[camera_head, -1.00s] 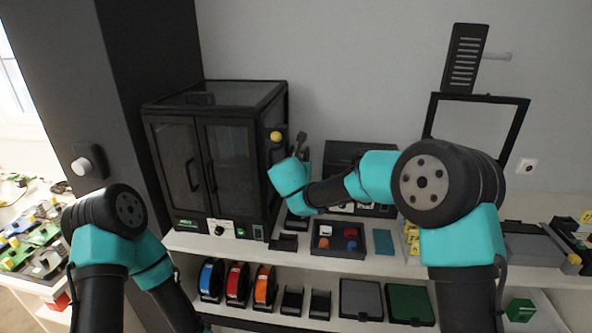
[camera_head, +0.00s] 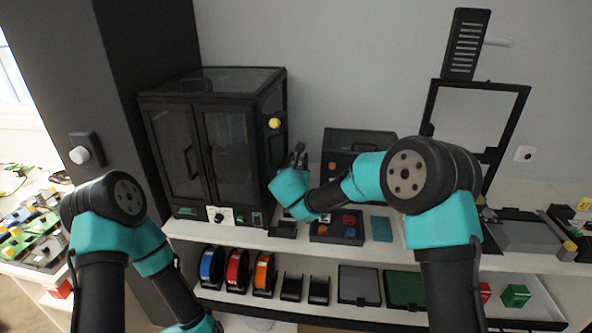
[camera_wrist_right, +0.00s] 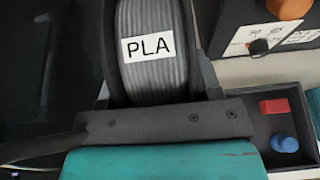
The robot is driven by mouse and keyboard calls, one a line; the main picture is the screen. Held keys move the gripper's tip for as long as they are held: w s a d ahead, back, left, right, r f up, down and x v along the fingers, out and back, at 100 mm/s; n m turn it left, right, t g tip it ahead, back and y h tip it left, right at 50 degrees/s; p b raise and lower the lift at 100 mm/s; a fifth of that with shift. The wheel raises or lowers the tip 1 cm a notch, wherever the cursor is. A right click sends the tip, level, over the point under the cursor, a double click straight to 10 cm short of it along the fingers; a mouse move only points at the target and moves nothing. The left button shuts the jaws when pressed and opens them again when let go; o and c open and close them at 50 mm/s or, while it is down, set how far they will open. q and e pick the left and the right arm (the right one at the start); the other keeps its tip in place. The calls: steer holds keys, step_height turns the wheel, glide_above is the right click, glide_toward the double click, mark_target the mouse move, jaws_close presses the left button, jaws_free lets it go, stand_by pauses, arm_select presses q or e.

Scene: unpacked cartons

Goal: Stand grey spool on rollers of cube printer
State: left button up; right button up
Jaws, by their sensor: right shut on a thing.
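The grey spool (camera_wrist_right: 155,75) fills the top middle of the right wrist view, with a white PLA label facing the camera and dark sides. My right gripper (camera_head: 299,152) is shut on it; the spool itself is hard to make out in the head view. The cube printer, seemingly the large black enclosure with glass doors (camera_head: 222,150), stands on the shelf at left. My right gripper is just right of its right side, above the shelf. I cannot make out the rollers. My left arm reaches down past the bottom edge, and its gripper is out of view.
A tray with coloured blocks (camera_head: 335,238) lies on the shelf below the right gripper; it also shows in the wrist view (camera_wrist_right: 262,150). A smaller black machine (camera_head: 352,147) stands behind. Blue, red and orange spools (camera_head: 237,270) stand on the lower shelf.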

steer(key=shift+f, duration=2.05)
steer(key=o, duration=1.3)
steer(key=shift+f, duration=0.1)
steer(key=v, duration=1.7)
steer(key=shift+s, duration=0.25)
